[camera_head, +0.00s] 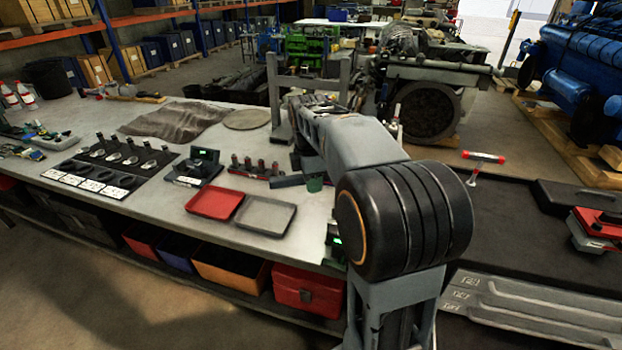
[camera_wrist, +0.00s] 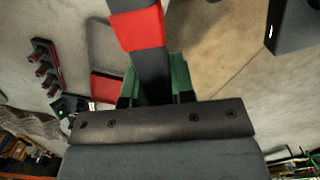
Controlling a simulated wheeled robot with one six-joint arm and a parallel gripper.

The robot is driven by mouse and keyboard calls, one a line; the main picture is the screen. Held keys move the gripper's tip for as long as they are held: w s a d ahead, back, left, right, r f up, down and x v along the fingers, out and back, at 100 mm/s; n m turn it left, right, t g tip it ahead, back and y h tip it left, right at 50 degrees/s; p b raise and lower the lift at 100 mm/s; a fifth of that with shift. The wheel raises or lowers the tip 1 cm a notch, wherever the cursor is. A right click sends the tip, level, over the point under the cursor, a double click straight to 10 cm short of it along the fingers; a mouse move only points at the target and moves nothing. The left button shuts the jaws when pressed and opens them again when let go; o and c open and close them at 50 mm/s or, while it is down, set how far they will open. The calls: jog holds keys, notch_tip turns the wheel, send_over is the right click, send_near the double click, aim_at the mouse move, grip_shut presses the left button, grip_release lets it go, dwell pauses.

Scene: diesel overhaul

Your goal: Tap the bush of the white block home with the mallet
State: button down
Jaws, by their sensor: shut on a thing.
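My gripper (camera_wrist: 155,88) shows in the wrist view with its green fingers shut on a dark bar with a red band. This looks like the handle of the mallet (camera_wrist: 140,28). It runs up past the top edge of the wrist view, and its head is out of that frame. In the head view my own arm reaches over the bench and hides most of the gripper and what it holds. I cannot make out the white block or its bush in either view.
On the workbench (camera_head: 120,215) are a red tray (camera_head: 214,203), a grey tray (camera_head: 265,215), a red rack with pegs (camera_head: 255,169) and a grey cloth (camera_head: 175,122). A T-shaped tool with red ends (camera_head: 484,157) stands at the right, near a black mat.

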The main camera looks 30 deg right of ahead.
jog(key=shift+f+b, duration=0.35)
jog(key=shift+f, duration=0.45)
jog(key=shift+p, duration=0.35)
notch_tip(320, 180, down, 7)
jog(key=b, duration=0.5)
notch_tip(320, 180, up, 6)
jog(key=p, duration=0.5)
jog(key=shift+f, duration=0.2)
jog(key=shift+r+y+p, duration=0.3)
jog(key=shift+r+p, duration=0.05)
jog(key=shift+p, duration=0.05)
jog(key=shift+a+r, duration=0.1)
jog(key=shift+r, duration=0.05)
